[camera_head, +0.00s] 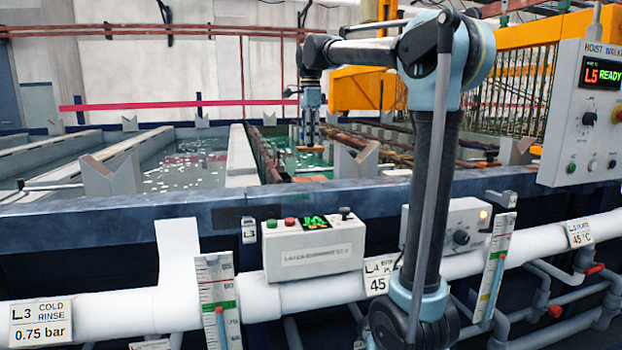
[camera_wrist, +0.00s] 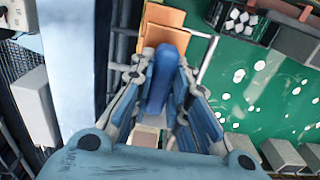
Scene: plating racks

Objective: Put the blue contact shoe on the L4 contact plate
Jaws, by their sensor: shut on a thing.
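My gripper (camera_wrist: 158,100) is shut on the blue contact shoe (camera_wrist: 161,72), a rounded blue bar between its fingers in the wrist view. In the head view my gripper (camera_head: 310,143) hangs low over the tank rims at the centre, small and far; the shoe cannot be made out there. Orange-copper plates (camera_wrist: 165,17) lie just beyond the shoe's far end in the wrist view. The shoe overlaps them in the picture, and I cannot tell whether it touches. No label on these plates is readable, so I cannot tell whether one is the L4 contact plate.
Green liquid (camera_wrist: 255,85) fills a tank on the right of the wrist view, with grey blocks (camera_wrist: 285,155) along its edge. Grey V-shaped saddles (camera_head: 113,172) stand on the tank rim (camera_head: 190,207). A control box (camera_head: 313,250) and white pipes (camera_head: 90,310) are in front.

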